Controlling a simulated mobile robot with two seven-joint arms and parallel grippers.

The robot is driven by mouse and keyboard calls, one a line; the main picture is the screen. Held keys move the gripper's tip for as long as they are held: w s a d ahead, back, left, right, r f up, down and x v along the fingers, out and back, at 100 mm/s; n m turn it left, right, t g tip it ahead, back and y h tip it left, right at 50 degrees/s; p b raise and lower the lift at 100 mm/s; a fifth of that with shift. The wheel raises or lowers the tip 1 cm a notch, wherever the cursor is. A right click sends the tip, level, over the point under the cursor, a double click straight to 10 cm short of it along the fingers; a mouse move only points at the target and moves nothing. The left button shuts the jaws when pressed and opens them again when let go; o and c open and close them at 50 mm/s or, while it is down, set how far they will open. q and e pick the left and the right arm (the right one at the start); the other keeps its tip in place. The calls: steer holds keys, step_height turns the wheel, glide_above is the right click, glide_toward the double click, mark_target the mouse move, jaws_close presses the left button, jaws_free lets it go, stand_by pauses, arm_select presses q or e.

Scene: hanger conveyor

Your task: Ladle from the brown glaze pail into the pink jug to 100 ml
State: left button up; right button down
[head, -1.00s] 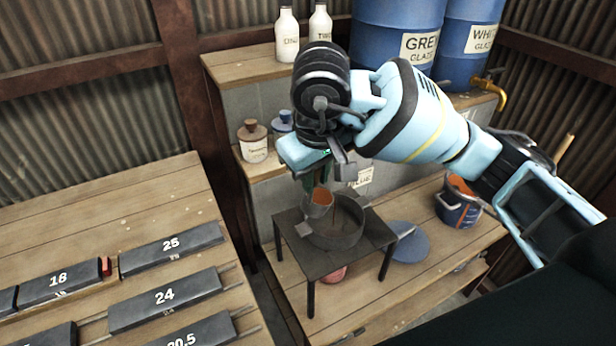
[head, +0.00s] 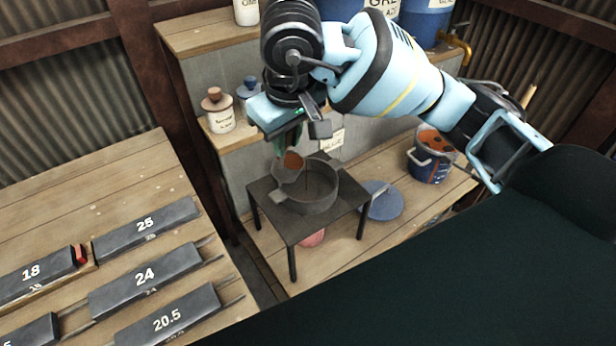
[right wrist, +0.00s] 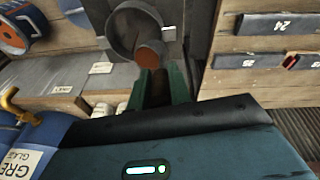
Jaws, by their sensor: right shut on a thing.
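My right gripper (head: 289,132) is shut on the ladle (head: 284,174), whose grey cup shows brown glaze inside. The ladle cup hangs at the left rim of a round grey sieve (head: 322,203) on a dark stand (head: 262,196); I cannot tell whether they touch. The right wrist view shows the ladle cup (right wrist: 150,54) beyond the green fingers (right wrist: 162,88). The pink jug (head: 312,239) sits under the stand, mostly hidden by its top. The brown glaze pail (head: 432,168), blue with brown drips, stands to the right. My left gripper is out of view.
A blue round lid (head: 384,205) lies between the stand and the pail. Two lidded jars (head: 219,112) stand on the shelf behind. Numbered grey blocks (head: 145,278) lie on the left table (head: 110,195). Blue barrels (head: 425,25) stand at the back.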

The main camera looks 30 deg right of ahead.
steer(key=shift+d, duration=0.2)
steer(key=shift+d+r+y, duration=0.1)
steer(key=shift+d+y, duration=0.05)
steer(key=shift+y, duration=0.15)
stand_by(0.7)
steer(key=shift+a, duration=0.35)
steer(key=a+f+h, duration=0.1)
steer(key=a+h, duration=0.1)
steer(key=h, duration=0.1)
steer(key=w+a+f+h, duration=0.1)
steer(key=a, duration=0.1)
steer(key=shift+f+n+g+h, duration=0.3)
steer(key=shift+f+g+h, duration=0.05)
steer(key=shift+g+h, duration=0.05)
steer(key=shift+r, duration=0.15)
